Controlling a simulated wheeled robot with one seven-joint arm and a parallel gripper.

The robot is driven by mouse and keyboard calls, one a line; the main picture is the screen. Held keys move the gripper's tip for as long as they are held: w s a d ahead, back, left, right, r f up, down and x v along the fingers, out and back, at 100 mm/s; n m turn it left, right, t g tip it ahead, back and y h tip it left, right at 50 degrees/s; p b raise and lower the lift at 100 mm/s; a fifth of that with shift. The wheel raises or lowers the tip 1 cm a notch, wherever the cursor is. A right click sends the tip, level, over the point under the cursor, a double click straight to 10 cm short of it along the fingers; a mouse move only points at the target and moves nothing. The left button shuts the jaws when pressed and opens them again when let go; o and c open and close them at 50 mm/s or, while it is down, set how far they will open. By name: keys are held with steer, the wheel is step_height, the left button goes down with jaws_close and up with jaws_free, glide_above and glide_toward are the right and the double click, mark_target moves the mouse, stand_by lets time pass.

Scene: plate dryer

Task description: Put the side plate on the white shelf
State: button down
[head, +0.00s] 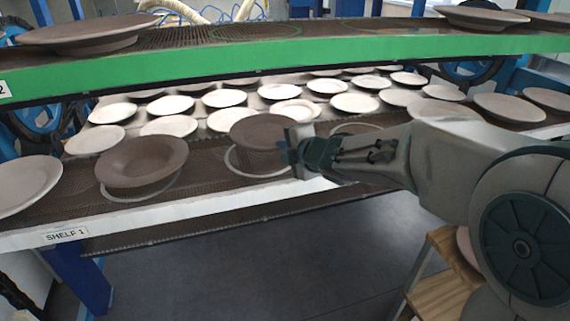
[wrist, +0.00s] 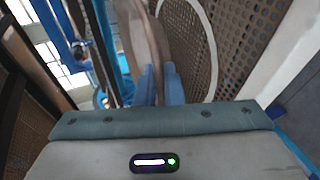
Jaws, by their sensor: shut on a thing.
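The white shelf (head: 155,216), labelled SHELF 1, has a perforated brown surface behind its white front edge. A brown side plate (head: 262,131) is above this surface, near a white ring marking (head: 240,162). My gripper (head: 293,150) comes in from the right and is shut on the plate's right edge. In the wrist view the plate (wrist: 147,42) shows edge-on at the blue fingers (wrist: 160,84), beside the perforated surface and a white ring. Whether the plate touches the shelf is hard to tell.
Another brown plate (head: 142,162) sits close by on the left, with a paler plate (head: 24,186) beyond it. A green-edged shelf (head: 190,63) with plates runs above. Several pale plates stand behind. An empty ring (head: 355,128) lies behind my arm. A wooden step (head: 440,283) is below.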

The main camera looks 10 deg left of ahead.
mark_target(285, 170)
step_height(285, 170, down, 3)
steer(key=shift+f+b, duration=0.1)
steer(key=shift+b, duration=0.35)
steer(key=c, duration=2)
jaws_free()
steer(key=shift+f, duration=0.1)
steer(key=shift+o, duration=1)
